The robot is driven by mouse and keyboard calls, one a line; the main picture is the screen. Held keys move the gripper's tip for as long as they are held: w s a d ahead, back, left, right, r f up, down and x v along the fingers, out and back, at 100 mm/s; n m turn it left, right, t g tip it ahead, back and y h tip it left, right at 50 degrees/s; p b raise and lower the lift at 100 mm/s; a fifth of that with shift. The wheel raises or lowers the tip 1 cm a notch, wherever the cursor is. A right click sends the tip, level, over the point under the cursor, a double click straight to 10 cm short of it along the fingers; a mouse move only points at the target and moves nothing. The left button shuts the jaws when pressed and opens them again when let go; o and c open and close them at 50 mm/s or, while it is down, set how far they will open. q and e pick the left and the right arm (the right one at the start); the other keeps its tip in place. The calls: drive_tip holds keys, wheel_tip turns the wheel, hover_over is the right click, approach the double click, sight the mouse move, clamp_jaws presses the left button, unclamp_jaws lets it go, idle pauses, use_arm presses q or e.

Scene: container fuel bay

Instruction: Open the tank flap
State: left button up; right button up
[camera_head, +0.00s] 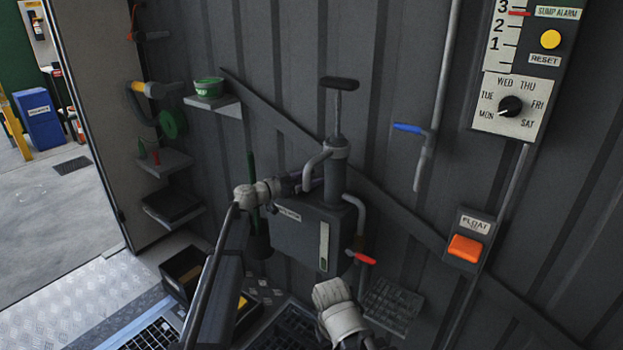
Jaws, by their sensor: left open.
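The tank (300,238) is a dark grey box on the corrugated wall, with a small label and a pale upright strip on its front. A hand pump (337,165) with a black T-handle stands behind its top. I cannot make out a separate flap; the tank's top is partly covered by my left gripper. My left gripper (312,180) is open and empty, at the tank's upper edge beside the pump body; whether it touches anything I cannot tell. My right arm shows as a pale wrist link at the bottom, below the tank; its fingers do not show.
A red-handled valve (362,258) sits right of the tank, and a blue-handled one (408,128) higher up. An orange float switch (466,248) and a dial panel (510,108) are further right. Shelves (212,101) and an open doorway lie left. A black bin (185,272) stands on the floor.

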use_arm(q)
clamp_jaws()
idle(0.5)
idle(0.8)
